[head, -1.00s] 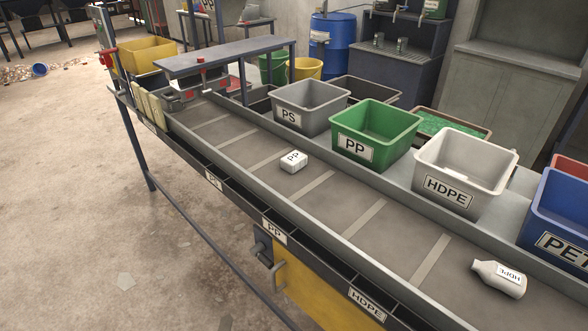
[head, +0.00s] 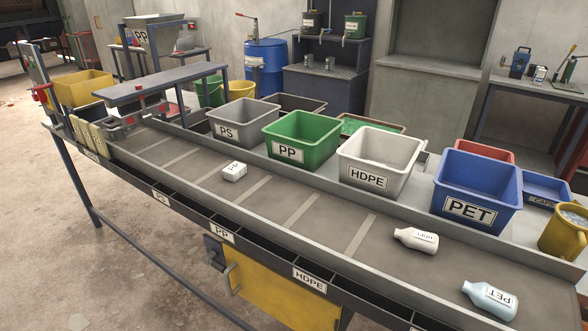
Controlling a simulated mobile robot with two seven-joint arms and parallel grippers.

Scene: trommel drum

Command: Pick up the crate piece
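A small white block labelled PP (head: 234,171) lies on the grey conveyor belt (head: 285,226), left of the middle of the head view. It is the only block-like piece on the belt and may be the crate piece; I cannot tell for certain. Nothing touches it. A green bin labelled PP (head: 302,139) stands behind the belt, to the right of the block. Neither of my grippers shows in the head view.
A white HDPE bottle (head: 416,240) and a pale blue PET bottle (head: 490,299) lie farther right on the belt. Bins labelled PS (head: 242,123), HDPE (head: 378,163) and PET (head: 475,188) line its far side. Labelled slots run along the near edge.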

